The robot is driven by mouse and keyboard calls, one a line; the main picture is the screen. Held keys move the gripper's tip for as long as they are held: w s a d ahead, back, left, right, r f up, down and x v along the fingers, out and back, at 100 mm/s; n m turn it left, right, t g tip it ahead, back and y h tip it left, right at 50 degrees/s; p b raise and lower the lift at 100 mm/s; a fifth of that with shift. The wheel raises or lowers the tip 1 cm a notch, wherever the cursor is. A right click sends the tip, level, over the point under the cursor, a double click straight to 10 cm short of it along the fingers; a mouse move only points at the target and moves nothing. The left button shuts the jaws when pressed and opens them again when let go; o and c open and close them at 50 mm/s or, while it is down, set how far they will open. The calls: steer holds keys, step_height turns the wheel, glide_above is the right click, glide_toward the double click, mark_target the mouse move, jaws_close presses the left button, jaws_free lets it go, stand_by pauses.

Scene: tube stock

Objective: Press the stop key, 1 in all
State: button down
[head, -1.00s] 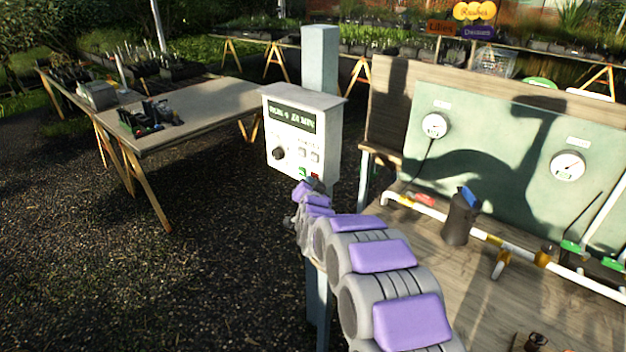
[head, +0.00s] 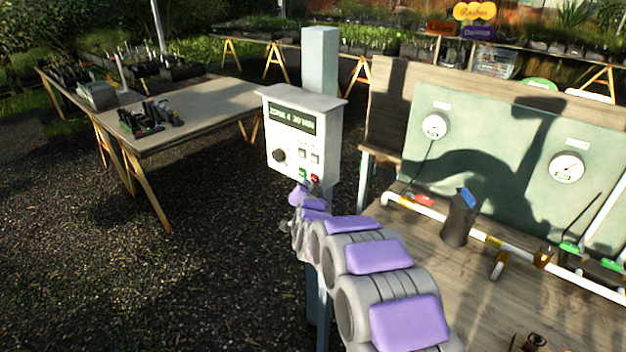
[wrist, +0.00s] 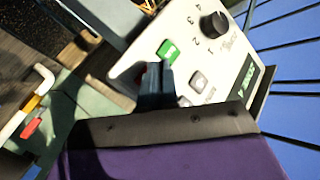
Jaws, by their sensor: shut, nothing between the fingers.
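A white control box (head: 302,138) on a post carries a display, a dark knob (head: 279,155), grey keys, a green key (head: 303,174) and a red key (head: 315,178). The lettering by the red key is too small to read. In the wrist view the green key (wrist: 167,51) is just beyond my fingertips. The red key (wrist: 141,78) is mostly hidden behind them. My gripper (wrist: 157,78) is shut and empty, close in front of the box's key end. I cannot tell whether it touches. In the head view my gripper (head: 306,186) is just below the keys.
A workbench (head: 400,240) with white pipes, a dark container (head: 459,218) and a gauge panel (head: 500,150) stands close on the right. A table (head: 195,120) with small dark items is at the left. The gravel between is open.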

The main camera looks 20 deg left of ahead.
steer(key=s, duration=0.1)
steer(key=s+a+p, duration=0.1)
steer(key=s, duration=0.1)
steer(key=s+a, duration=0.1)
steer(key=shift+s+p, duration=0.3)
steer(key=shift+p, duration=0.1)
steer(key=shift+d, duration=0.1)
stand_by(0.7)
